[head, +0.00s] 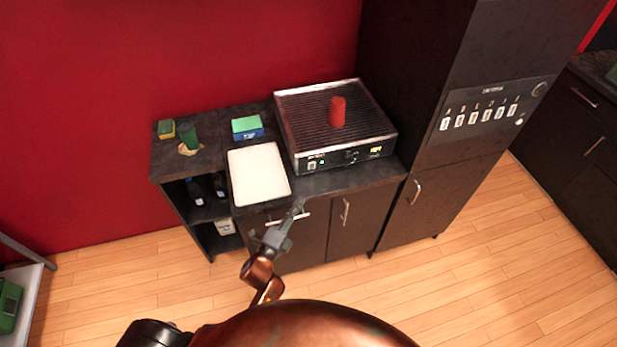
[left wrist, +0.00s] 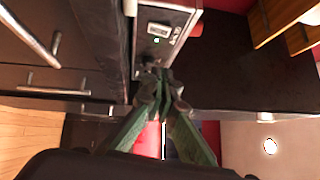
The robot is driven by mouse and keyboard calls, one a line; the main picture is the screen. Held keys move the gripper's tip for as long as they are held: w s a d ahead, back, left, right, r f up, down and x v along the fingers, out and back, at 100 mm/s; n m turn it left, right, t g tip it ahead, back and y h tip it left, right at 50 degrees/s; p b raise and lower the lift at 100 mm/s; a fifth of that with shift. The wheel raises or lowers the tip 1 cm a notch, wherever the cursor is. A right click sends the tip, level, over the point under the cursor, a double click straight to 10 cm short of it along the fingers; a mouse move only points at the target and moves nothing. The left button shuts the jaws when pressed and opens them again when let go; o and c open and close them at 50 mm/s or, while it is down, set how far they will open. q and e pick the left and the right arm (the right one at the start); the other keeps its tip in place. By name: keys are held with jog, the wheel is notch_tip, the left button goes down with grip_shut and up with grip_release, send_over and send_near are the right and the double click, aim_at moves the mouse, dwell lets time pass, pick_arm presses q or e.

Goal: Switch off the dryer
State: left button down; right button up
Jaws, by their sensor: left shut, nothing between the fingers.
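The dryer (head: 335,112) is a box with a dark ribbed top on the counter. Its front panel has a small light switch (head: 312,166) at the left, a green light, a knob and a lit yellow-green display. My left gripper (head: 298,206) is shut and empty in front of the counter, below and apart from the panel. In the left wrist view, the fingertips (left wrist: 164,77) show just below the panel, with the switch (left wrist: 159,29) and the lit green light (left wrist: 157,41) beyond them. My right gripper is not seen.
A tall dark cabinet (head: 455,110) with a switch panel stands close on the right. The floor in front is clear.

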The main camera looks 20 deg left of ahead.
pick_arm(q)
send_near(314, 164)
jog(key=w+d, duration=0.2)
jog(key=d, duration=0.1)
jog(key=shift+w+d+p, duration=0.3)
jog(key=shift+w+p, duration=0.05)
jog(key=shift+w, duration=0.05)
jog(key=shift+w+a+r, duration=0.2)
jog(key=shift+w+a, duration=0.55)
jog(key=shift+w, duration=0.25)
jog(key=shift+w+a+p, duration=0.3)
jog(key=shift+w+a, duration=0.05)
jog(key=shift+w, duration=0.25)
jog(key=shift+a, duration=0.1)
